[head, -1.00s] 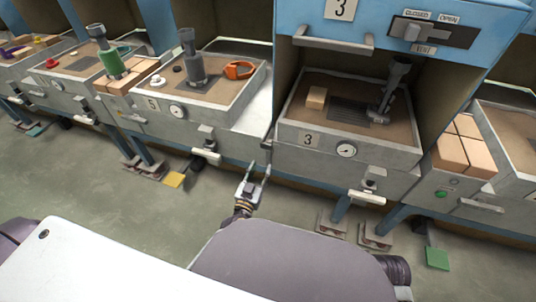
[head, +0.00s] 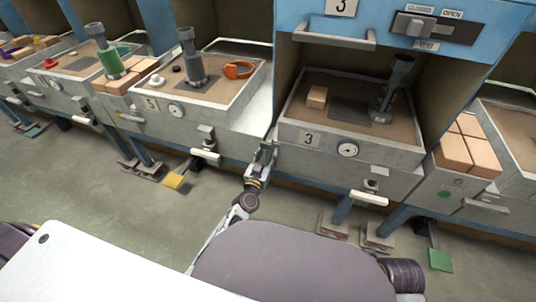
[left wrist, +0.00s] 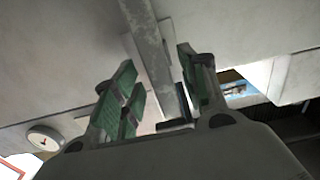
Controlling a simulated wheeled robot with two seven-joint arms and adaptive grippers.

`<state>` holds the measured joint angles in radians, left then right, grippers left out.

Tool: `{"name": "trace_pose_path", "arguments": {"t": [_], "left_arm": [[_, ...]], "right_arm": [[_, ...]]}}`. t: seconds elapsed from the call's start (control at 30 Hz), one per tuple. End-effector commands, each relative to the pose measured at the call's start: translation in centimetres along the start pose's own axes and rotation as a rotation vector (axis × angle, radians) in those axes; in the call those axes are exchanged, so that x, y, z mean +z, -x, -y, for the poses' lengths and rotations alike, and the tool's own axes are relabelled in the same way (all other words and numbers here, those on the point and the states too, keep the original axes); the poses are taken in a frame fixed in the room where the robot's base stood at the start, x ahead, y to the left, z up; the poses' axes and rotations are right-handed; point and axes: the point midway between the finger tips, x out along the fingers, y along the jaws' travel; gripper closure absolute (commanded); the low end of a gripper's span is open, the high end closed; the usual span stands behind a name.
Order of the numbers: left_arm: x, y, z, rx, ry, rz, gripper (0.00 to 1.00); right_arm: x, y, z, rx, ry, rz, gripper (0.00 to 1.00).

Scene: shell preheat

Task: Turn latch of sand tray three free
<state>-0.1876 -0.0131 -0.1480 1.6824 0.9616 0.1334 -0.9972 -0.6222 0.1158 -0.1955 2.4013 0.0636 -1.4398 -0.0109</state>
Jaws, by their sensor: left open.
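Sand tray three (head: 290,136) is a grey tray of brown sand under the blue hood, marked with a 3. My left gripper (head: 264,152) is at the left end of its front, where a small latch bar showed earlier. In the left wrist view the open green-padded fingers (left wrist: 158,88) stand on either side of a grey bar (left wrist: 150,48), which seems to be the latch. I cannot tell whether either finger touches it. The gripper hides the latch in the head view. My right gripper is not in view.
In tray three are a tan block (head: 317,97) and a dark grey fixture (head: 392,92). A round gauge (head: 347,149) and a white handle (head: 369,198) are on its front. Tray five (head: 190,120) stands to the left.

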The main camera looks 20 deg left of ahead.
Motion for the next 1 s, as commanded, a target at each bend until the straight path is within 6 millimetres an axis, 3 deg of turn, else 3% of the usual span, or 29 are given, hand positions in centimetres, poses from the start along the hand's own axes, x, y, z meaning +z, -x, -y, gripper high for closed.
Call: {"name": "trace_pose_path", "arguments": {"t": [0.53, 0.87, 1.0], "left_arm": [[-0.02, -0.99, 0.0, 0.001, -0.001, 0.0, 0.57], [-0.06, -1.0, 0.01, 0.0, -0.001, -0.001, 0.98], [-0.13, -1.04, 0.03, 0.0, -0.001, -0.002, 1.0]], "right_arm": [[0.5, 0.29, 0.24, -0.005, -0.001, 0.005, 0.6], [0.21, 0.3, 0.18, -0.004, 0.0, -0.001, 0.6], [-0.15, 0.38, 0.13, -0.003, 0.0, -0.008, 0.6]]}}
